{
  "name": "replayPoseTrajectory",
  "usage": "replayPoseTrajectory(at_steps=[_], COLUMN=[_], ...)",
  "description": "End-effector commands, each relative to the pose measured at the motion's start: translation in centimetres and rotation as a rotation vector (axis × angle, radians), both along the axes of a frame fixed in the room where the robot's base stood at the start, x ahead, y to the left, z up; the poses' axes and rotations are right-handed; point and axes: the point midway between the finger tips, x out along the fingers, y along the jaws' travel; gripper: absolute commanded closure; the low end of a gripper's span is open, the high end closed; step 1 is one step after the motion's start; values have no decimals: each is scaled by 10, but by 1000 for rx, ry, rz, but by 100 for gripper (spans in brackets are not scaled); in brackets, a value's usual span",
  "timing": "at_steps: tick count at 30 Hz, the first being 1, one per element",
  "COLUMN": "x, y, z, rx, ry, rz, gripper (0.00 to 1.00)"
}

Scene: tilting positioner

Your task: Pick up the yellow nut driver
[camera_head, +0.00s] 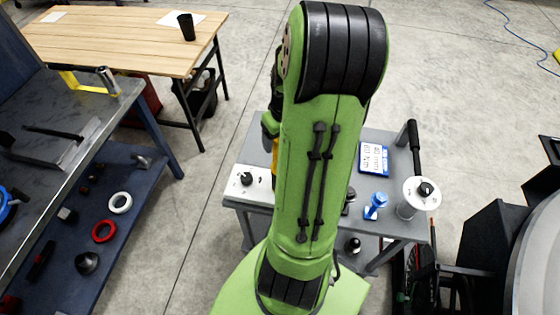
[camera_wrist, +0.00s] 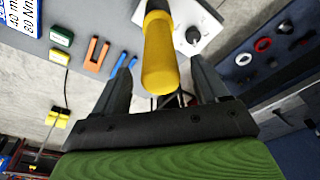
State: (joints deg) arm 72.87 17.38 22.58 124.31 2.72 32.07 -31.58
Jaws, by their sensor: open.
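The yellow nut driver (camera_wrist: 161,55) shows its thick rounded handle in the wrist view, pointing towards the camera. Its far end runs out of the top of the picture. My gripper (camera_wrist: 158,80) is open, with one dark finger on each side of the handle and visible gaps between. The fingers do not appear to touch it. In the head view, my green arm covers most of the gripper and the driver. Only a sliver of yellow (camera_head: 275,158) shows at the arm's left edge, and I cannot tell for sure that it is the driver.
A grey table (camera_head: 392,222) stands under my arm. It holds a white panel with a black knob (camera_head: 246,179), a blue-framed sign (camera_head: 374,158), a blue item (camera_head: 375,205) and a white round part (camera_head: 420,194). Orange-handled pliers (camera_wrist: 96,55) lie near the driver.

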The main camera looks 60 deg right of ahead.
Motion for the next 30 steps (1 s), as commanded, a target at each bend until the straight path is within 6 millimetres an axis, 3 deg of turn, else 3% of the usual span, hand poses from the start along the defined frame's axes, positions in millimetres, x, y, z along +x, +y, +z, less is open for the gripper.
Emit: replayPoseTrajectory(at_steps=[5, 12, 24, 30], x=[4, 5, 5, 5], y=[0, -1, -1, -1], z=[-28, -30, -30, -29], rx=[3, -1, 0, -3], ry=[0, -1, -1, -2], rz=[0, -1, -1, -1], gripper=[27, 28, 89, 92])
